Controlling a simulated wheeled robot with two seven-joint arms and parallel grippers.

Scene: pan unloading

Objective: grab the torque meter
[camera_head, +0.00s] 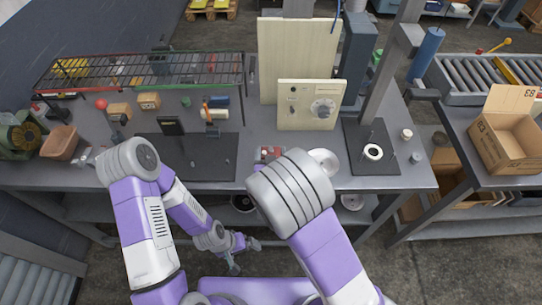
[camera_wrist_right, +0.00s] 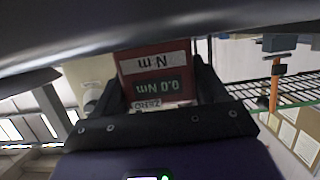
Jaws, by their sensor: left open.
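The torque meter (camera_wrist_right: 157,76) is a red box with a white "N m" label and a dark display reading 0.0 Nm, upside down in the right wrist view. My right gripper (camera_wrist_right: 160,92) has its dark fingers against both sides of it and looks shut on it. In the head view only a small red and grey part of the meter (camera_head: 270,153) shows at the table's front, and my right arm hides the gripper. My left gripper (camera_head: 243,256) is open and empty, low in front of the table, below its top.
The grey workbench (camera_head: 400,182) holds a wire rack (camera_head: 150,75), a wooden panel with a dial (camera_head: 309,106) and dark mats. An open cardboard box (camera_head: 507,135) stands at the right.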

